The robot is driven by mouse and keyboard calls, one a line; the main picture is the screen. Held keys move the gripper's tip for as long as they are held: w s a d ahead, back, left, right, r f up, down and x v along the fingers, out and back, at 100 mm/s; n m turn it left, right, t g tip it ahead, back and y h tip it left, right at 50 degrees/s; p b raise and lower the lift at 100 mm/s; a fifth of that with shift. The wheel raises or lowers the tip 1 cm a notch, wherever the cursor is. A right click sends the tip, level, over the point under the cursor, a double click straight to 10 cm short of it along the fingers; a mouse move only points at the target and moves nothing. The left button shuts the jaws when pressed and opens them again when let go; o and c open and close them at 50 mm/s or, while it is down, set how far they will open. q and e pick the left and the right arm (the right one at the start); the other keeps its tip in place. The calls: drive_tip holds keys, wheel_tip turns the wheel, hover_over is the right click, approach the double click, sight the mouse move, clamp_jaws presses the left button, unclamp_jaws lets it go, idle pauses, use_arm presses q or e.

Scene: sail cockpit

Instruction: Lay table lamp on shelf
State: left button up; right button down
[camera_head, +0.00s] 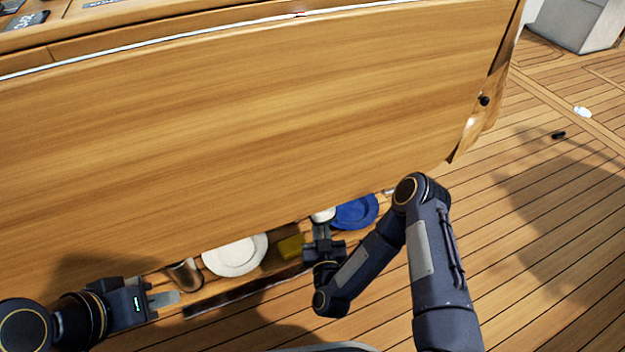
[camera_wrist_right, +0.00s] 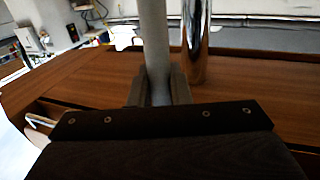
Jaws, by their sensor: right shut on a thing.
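My right gripper (camera_head: 322,240) reaches under the big wooden panel. In the right wrist view its fingers (camera_wrist_right: 158,90) are shut on a pale upright stem (camera_wrist_right: 153,40), which looks like part of the table lamp. In the head view only a small white piece (camera_head: 323,214) of it shows at the fingertips; the panel hides the rest. Which surface is the shelf is not clear; a wooden ledge (camera_head: 213,286) runs below the panel. My left gripper (camera_head: 163,299) is empty at the lower left, near a metal cup (camera_head: 185,273); its finger gap is not clear.
A white plate (camera_head: 235,256), a yellow block (camera_head: 291,246) and a blue plate (camera_head: 355,211) lie under the panel (camera_head: 250,120). A chrome cylinder (camera_wrist_right: 197,40) stands close beside the held stem. The deck (camera_head: 540,230) at right is mostly clear.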

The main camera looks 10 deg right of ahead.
drive_tip(key=w+f+b, duration=0.1)
drive_tip(key=w+b, duration=0.6)
drive_tip(key=w, duration=1.4)
drive_tip(key=shift+w+d+f, duration=0.15)
drive_tip(key=shift+w+d, duration=0.25)
drive_tip(key=shift+d, duration=0.05)
drive_tip(key=shift+f, duration=0.1)
drive_tip(key=c, duration=1.3)
unclamp_jaws()
drive_tip(key=shift+f, duration=0.1)
drive_tip(key=shift+c, duration=0.2)
